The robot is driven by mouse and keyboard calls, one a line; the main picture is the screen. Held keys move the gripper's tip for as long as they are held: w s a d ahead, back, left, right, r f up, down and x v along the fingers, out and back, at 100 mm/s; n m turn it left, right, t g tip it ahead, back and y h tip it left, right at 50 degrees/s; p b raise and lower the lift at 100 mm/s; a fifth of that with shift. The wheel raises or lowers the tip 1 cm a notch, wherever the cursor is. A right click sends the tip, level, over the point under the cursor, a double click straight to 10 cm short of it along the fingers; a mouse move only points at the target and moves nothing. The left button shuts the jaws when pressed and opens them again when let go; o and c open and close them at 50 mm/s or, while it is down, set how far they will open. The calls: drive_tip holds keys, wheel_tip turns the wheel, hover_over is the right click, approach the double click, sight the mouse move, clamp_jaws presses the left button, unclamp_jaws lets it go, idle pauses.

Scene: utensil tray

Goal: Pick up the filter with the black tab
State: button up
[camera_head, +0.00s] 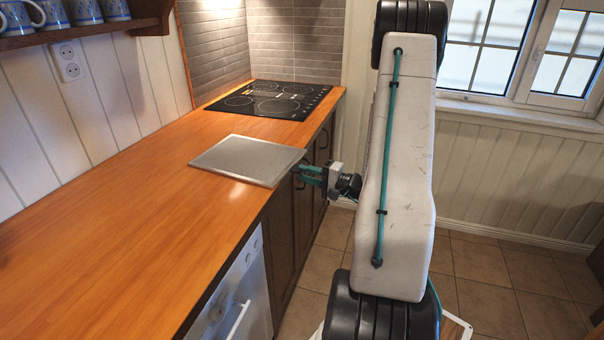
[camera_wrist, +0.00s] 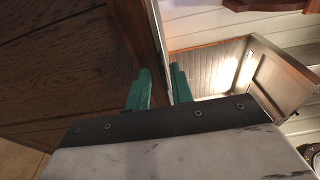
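The filter (camera_head: 248,160) is a flat grey metal panel lying on the orange wooden counter, with its right corner at the counter's front edge. A small dark piece shows by that corner, but I cannot tell whether it is the black tab. My gripper (camera_head: 301,172) is at this corner, just off the counter's front edge. In the wrist view its two teal fingers (camera_wrist: 158,82) stand apart with a narrow gap. A thin upright edge lines up with the gap; I cannot tell whether it lies between the fingers. The gripper is open.
The counter (camera_head: 110,230) is bare in front of the filter. A black cooktop (camera_head: 268,100) lies behind it. Dark cabinet doors and a white dishwasher (camera_head: 235,290) are below the counter edge. Blue-patterned mugs (camera_head: 52,15) stand on a wall shelf at upper left.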

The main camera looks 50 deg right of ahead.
drive_tip(key=shift+w+a, duration=0.1)
drive_tip(key=shift+w, duration=0.35)
clamp_jaws()
wheel_tip(320, 180, up, 2)
drive_tip(key=shift+r, duration=0.25)
